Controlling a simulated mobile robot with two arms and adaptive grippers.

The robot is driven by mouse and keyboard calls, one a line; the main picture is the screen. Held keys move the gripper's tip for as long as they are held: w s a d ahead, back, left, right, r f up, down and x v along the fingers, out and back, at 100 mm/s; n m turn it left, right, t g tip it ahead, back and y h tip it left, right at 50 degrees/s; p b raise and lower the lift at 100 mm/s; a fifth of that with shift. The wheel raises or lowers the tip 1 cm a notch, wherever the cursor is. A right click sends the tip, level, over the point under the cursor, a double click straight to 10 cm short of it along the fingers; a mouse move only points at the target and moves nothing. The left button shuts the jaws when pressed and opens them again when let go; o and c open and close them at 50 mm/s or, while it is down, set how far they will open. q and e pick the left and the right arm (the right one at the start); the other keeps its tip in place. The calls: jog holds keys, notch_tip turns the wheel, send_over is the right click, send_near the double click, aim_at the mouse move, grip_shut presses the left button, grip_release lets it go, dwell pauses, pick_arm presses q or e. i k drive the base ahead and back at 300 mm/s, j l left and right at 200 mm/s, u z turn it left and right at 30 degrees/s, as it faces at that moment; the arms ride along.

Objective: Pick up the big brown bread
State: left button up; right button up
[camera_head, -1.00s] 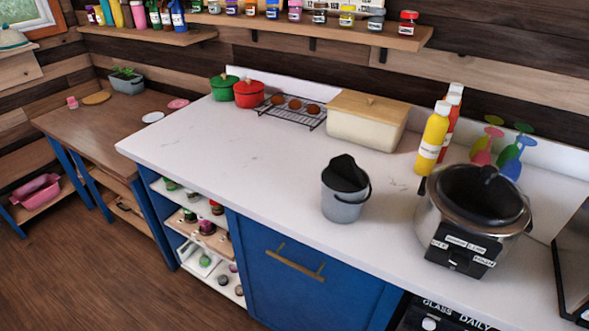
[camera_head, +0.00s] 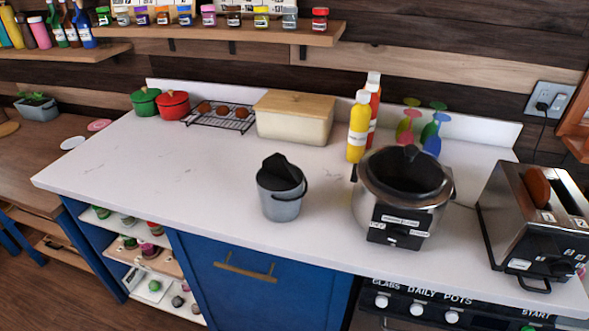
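A brown slice of bread (camera_head: 537,187) sticks up out of the left slot of the silver toaster (camera_head: 498,208) at the right end of the counter. Its lower part is hidden inside the slot. Small round brown buns (camera_head: 221,111) sit on a black wire rack (camera_head: 238,124) at the back of the counter. A cream bread box (camera_head: 291,126) with a wooden lid stands beside the rack; its inside is hidden. Neither of my grippers is in view.
A slow cooker (camera_head: 401,192) and a grey bin (camera_head: 280,203) stand on the white counter (camera_head: 165,175). Yellow (camera_head: 358,130) and red bottles stand behind the cooker. Red (camera_head: 173,104) and green pots are at back left. A spice shelf (camera_head: 240,38) hangs above.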

aim_at(537, 187)
jog(key=z, duration=1.05)
